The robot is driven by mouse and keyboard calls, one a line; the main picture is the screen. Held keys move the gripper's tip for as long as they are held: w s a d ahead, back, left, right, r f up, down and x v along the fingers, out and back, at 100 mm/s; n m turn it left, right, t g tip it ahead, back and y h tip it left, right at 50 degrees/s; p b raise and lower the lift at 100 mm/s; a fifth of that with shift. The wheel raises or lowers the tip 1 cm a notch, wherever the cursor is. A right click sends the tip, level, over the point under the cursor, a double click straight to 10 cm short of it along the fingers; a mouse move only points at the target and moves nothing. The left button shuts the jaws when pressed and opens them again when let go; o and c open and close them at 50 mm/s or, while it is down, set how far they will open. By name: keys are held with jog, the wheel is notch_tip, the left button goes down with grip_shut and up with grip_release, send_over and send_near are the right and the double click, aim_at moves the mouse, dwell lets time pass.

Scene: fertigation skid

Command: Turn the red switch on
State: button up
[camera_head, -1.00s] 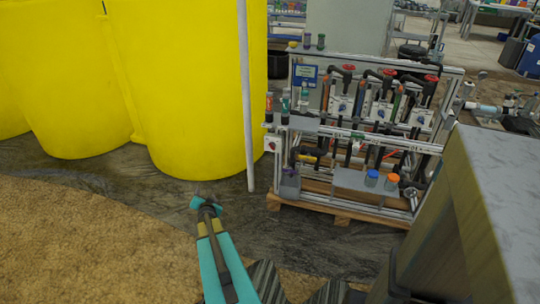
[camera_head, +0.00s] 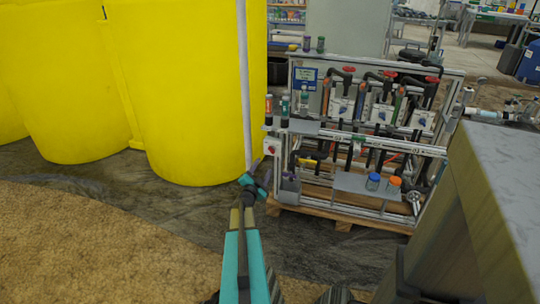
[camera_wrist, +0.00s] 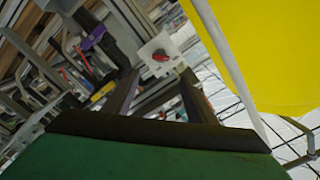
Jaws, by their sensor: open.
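The red switch (camera_wrist: 160,56) is a small red rotary knob on a white box (camera_wrist: 152,45) in the wrist view, ahead of my jaws and between their tips. In the head view the white switch box (camera_head: 272,147) is mounted at the left end of the skid's front rail; its knob is tiny there. My gripper (camera_head: 261,172) is just below and left of the box in the head view. In the wrist view my gripper (camera_wrist: 160,74) has its two fingers spread with nothing between them, apart from the knob. The knob's on/off marking is too small to read.
Large yellow tanks (camera_head: 185,90) stand at left, with a pale upright pole (camera_head: 244,85) close beside my gripper. The skid (camera_head: 345,205) carries several red-handled valves and blue knobs. A grey block-like surface (camera_head: 505,165) is at right.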

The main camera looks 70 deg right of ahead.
aim_at(271, 151)
jog(key=shift+w+d+b, duration=0.15)
jog(key=shift+d, duration=2.15)
jog(key=shift+w+d+b, duration=0.1)
jog(key=shift+w+d, duration=0.05)
jog(key=shift+d, duration=2.1)
jog(key=shift+w+d+b, duration=0.15)
jog(key=shift+d, duration=2.15)
